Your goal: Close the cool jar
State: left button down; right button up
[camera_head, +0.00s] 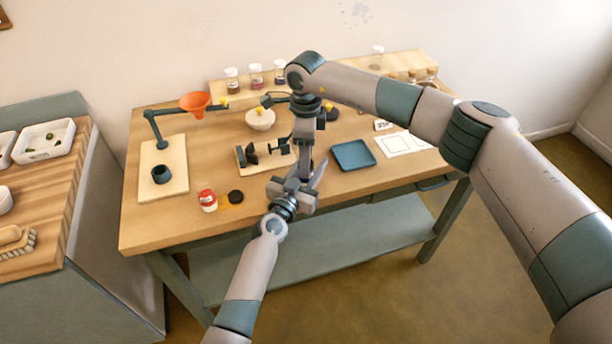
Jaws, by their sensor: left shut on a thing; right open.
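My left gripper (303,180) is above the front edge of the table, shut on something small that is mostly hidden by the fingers. I cannot make out whether it is the cool jar. My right gripper (306,155) points down just above and behind it, open; the two overlap in the picture. A red-topped jar (208,201) with a pale label stands at the front left of the table. A round black lid-like disc (236,197) lies beside it. Several small jars stand along the back, including one with dark contents (256,77). None is clearly identifiable as the cool jar.
A wooden block with dark clamps (247,166) is left of my grippers. A blue tray (353,155) is to the right. A pale bowl (260,120) and a stand with an orange funnel (195,102) are farther left. Bare tabletop (160,220) lies at the front left.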

jog(key=shift+r, duration=0.15)
notch_tip(320, 180, up, 12)
dwell(0.5)
pick_arm(q)
jog(key=c, duration=1.1)
grip_release()
jog(key=shift+s, duration=0.1)
jog(key=b+v, duration=0.2)
jog(key=v, duration=1.5)
jog(key=shift+a, duration=0.2)
pick_arm(e)
jog(key=shift+f, duration=1.35)
